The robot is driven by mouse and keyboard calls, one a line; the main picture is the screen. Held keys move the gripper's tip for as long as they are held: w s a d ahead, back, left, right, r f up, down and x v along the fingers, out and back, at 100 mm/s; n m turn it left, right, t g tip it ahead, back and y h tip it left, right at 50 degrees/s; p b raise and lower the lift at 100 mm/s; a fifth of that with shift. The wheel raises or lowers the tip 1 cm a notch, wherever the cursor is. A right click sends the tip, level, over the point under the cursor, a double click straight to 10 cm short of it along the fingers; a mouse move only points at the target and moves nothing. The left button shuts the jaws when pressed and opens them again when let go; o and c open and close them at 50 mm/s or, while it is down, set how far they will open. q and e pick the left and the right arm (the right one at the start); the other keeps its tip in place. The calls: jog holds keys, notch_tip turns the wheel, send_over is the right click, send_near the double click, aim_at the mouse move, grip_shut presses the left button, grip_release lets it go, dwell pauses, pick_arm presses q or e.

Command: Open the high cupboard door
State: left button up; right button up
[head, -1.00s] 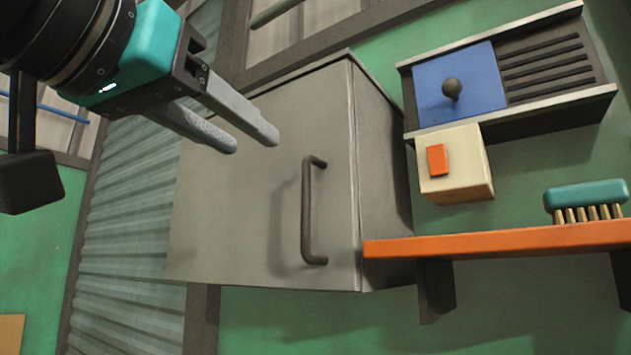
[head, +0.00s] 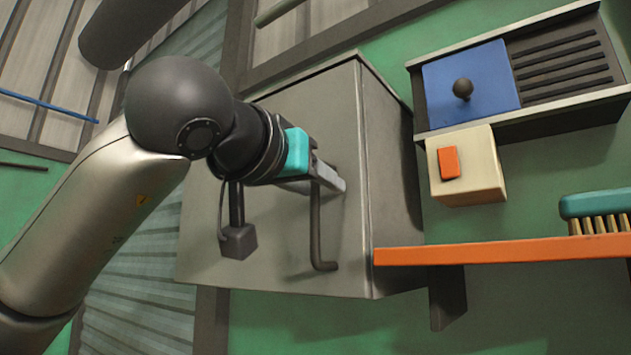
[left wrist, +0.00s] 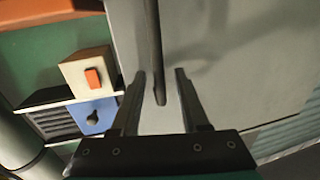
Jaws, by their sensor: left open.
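The high cupboard (head: 270,268) hangs on the green wall, and its grey door is closed. Its dark bar handle (head: 317,225) stands upright near the door's right edge; the handle's upper part is hidden behind my left gripper in the head view. My left gripper (head: 335,180) is at the handle's upper end, with its fingers pointing toward the door. In the left wrist view, the open left gripper (left wrist: 159,78) has one finger on each side of the handle (left wrist: 155,50), with gaps visible. My right gripper is not in view.
To the right of the cupboard are a panel with a blue sliding plate (head: 470,85) and black knob, a cream box (head: 480,180) with an orange button, and an orange shelf (head: 500,252) holding a teal brush (head: 598,210). The wall below the cupboard is clear.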

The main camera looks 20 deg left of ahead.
pick_arm(q)
jog(key=shift+c, duration=0.2)
grip_shut()
dwell(1.1)
